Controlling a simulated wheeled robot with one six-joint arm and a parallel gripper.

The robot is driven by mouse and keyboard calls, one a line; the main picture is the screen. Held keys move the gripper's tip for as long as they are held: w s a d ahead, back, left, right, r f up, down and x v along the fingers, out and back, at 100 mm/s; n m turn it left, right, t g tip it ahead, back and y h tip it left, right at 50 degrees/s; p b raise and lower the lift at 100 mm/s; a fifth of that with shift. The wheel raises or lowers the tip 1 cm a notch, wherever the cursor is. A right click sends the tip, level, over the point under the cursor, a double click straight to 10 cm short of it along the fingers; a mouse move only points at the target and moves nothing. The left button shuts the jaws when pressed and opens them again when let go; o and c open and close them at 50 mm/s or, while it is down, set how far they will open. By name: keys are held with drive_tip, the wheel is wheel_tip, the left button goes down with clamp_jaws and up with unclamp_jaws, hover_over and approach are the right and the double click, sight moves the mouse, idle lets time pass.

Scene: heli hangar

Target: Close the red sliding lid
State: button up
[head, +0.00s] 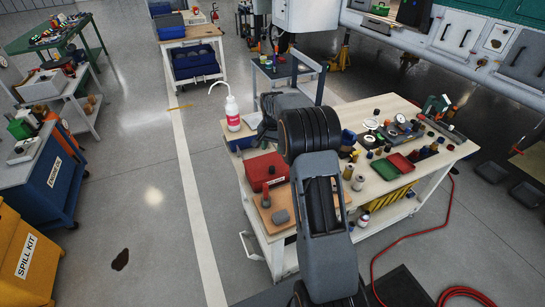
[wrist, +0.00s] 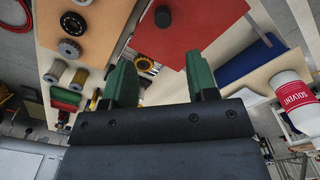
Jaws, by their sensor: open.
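A red flat lid with a dark knob (wrist: 180,32) shows in the wrist view, just beyond my fingertips. In the head view it is the red top of a box (head: 258,168) at the left end of the wooden workbench (head: 345,118). My gripper (wrist: 160,78) has two green fingers set well apart, with nothing held between them. Small dark and yellow items show in the gap below the lid's edge; I cannot tell whether they lie inside the box. My gripper's fingers are hidden behind my arm in the head view.
A white solvent bottle (head: 232,114) stands by a blue bin (head: 240,143), left of my arm. A brown board (head: 264,217) with grey parts lies in front of the box. A red and green tray (head: 383,171) and several small parts crowd the right side.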

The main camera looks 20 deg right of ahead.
drive_tip(key=shift+r, duration=0.9)
drive_tip(key=s+a+r+n+t, duration=0.1)
drive_tip(key=s+a+r+n, duration=0.2)
drive_tip(key=s, duration=0.6)
drive_tip(key=s+a+r+n+t, duration=0.1)
drive_tip(key=s+a+r+n, duration=0.2)
drive_tip(key=s, duration=0.7)
drive_tip(key=s+a+r+n+t, duration=0.2)
drive_tip(key=s+a, duration=0.3)
drive_tip(key=s, duration=0.4)
drive_tip(key=shift+s+a+r+n, duration=0.15)
drive_tip(key=shift+a+r+n, duration=0.3)
drive_tip(key=shift+r, duration=0.3)
drive_tip(key=shift+c, duration=0.9)
drive_tip(key=shift+d, duration=0.2)
